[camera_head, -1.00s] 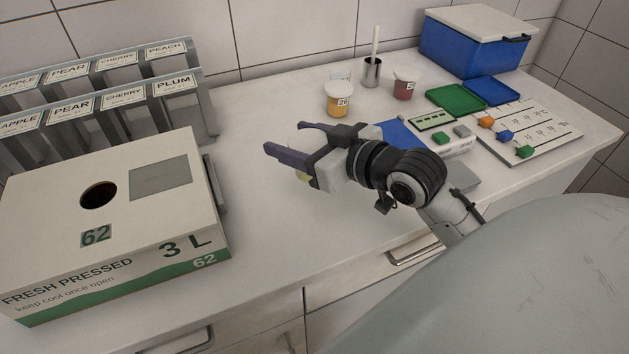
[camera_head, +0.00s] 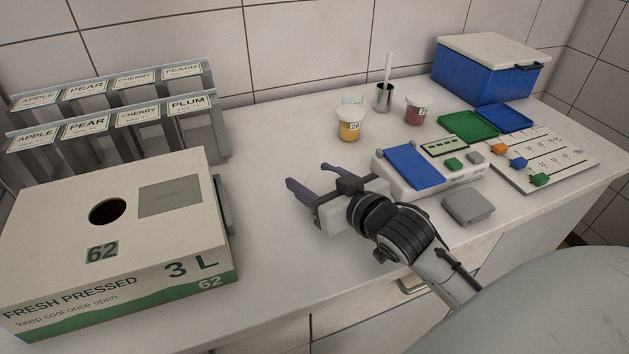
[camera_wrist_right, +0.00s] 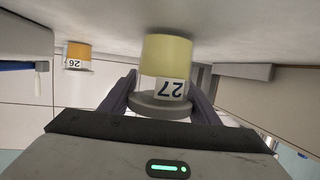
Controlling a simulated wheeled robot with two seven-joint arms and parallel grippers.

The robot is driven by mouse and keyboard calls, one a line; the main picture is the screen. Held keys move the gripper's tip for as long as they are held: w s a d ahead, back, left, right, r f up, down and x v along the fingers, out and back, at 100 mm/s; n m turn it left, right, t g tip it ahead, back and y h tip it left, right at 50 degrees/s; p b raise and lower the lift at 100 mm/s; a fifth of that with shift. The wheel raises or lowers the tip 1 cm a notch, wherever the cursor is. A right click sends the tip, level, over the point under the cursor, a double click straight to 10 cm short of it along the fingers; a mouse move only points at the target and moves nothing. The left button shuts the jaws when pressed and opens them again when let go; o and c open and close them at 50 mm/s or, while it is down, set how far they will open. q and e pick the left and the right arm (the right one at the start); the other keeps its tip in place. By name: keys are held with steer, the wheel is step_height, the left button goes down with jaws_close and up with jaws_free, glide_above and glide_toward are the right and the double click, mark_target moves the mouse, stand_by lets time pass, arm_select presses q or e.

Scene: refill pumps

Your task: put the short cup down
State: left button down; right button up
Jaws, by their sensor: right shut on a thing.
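In the right wrist view, which is upside down, this short cup (camera_wrist_right: 166,56) is pale yellow with a grey lid and a label reading 27. It sits between the two purple fingers of the right gripper (camera_wrist_right: 160,98). The cup looks upright and close to the counter, but I cannot tell whether its base touches. In the head view I cannot make it out. My left gripper is not in view.
An orange cup labelled 26 (camera_head: 350,125), a red cup (camera_head: 418,110) and a metal holder (camera_head: 383,97) stand behind. A scale with a blue pad (camera_head: 414,166) is right of the gripper. The juice box (camera_head: 150,240) is left. Counter between is clear.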

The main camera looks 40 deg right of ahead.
steer(key=shift+f, duration=0.15)
steer(key=o, duration=1.1)
